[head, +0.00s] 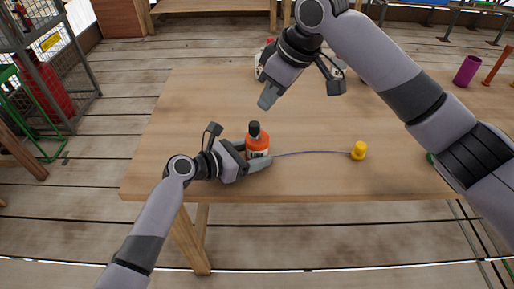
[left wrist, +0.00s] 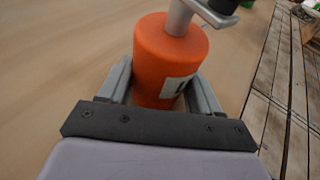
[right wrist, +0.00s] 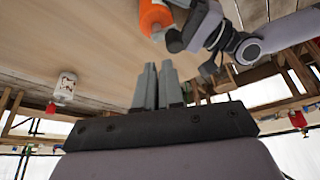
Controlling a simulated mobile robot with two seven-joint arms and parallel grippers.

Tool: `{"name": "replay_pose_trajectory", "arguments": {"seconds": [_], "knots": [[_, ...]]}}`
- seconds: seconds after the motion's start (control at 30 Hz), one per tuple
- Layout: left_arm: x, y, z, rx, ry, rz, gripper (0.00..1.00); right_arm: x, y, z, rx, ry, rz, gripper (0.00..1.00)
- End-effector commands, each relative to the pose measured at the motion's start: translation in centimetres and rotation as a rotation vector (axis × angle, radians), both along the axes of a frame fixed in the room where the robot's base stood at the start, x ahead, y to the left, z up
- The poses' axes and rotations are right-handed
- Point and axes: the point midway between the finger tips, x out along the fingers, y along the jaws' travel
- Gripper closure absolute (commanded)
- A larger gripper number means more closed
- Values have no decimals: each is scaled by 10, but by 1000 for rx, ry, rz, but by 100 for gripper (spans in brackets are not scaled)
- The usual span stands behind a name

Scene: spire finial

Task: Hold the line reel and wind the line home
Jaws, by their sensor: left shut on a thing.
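The line reel (head: 257,142) is an orange cylinder with a pale label and a black knob on top, upright near the table's front edge. In the left wrist view the reel (left wrist: 170,60) shows a grey shaft and crank arm at its top. My left gripper (head: 259,158) is shut around its sides. A thin line (head: 310,153) runs right along the table from the reel to a yellow weight (head: 358,150). My right gripper (head: 267,98) is raised above and behind the reel, its fingers together and empty. The reel (right wrist: 155,17) also shows in the right wrist view.
The wooden table (head: 200,110) is clear to the left and front. A purple cup (head: 467,70) stands at the far right. A white bottle (right wrist: 66,88) shows in the right wrist view. A green thing is partly hidden behind my right arm.

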Motion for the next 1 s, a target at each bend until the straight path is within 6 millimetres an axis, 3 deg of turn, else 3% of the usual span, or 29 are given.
{"name": "replay_pose_trajectory", "arguments": {"seconds": [0.03, 0.1, 0.27, 0.5, 0.7, 1.0], "knots": [[0, 0, -1, 1, 1, 0, 53, 1, 0, 0, 1, -3, 0, 74], [0, 0, -1, 1, 1, -1, 53, 5, 0, -1, 8, -20, -1, 51], [0, 0, -1, 1, 1, -1, 53, 32, -4, -2, 43, -144, -9, 51], [0, 0, -1, 1, 1, 0, 53, 99, -22, 7, 69, -517, 6, 51], [0, 0, -1, 1, 1, 0, 53, 142, -45, 24, 13, -853, 59, 51], [0, 0, -1, 1, 1, 0, 53, 174, -78, 56, -179, -1342, 212, 51]]}}
